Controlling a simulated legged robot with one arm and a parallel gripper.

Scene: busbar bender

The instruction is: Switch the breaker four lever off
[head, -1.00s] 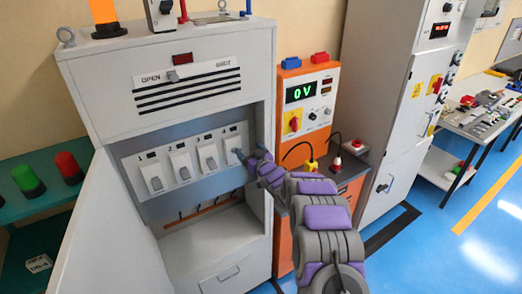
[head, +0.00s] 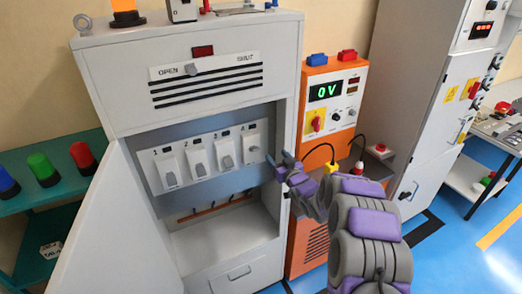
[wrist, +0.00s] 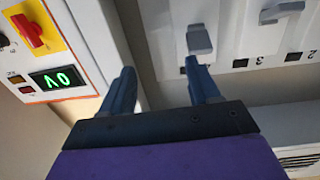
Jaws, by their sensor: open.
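The breaker four lever (head: 254,150) is the rightmost of the grey levers on the white breaker panel inside the open cabinet. In the wrist view, which is upside down, this lever (wrist: 199,41) shows just beyond the fingertips. My gripper (head: 280,163) is to the right of the panel, near the cabinet's right wall. Its jaws (wrist: 160,66) are open and empty, and the right finger in the picture points towards the lever. Whether it touches is unclear.
The cabinet door (head: 112,235) stands open at left. An orange power supply (head: 338,122) reading 0 V adjoins the cabinet's right side, with cables in front. A teal shelf (head: 20,228) with coloured lamps is at far left. Blue floor is clear at lower right.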

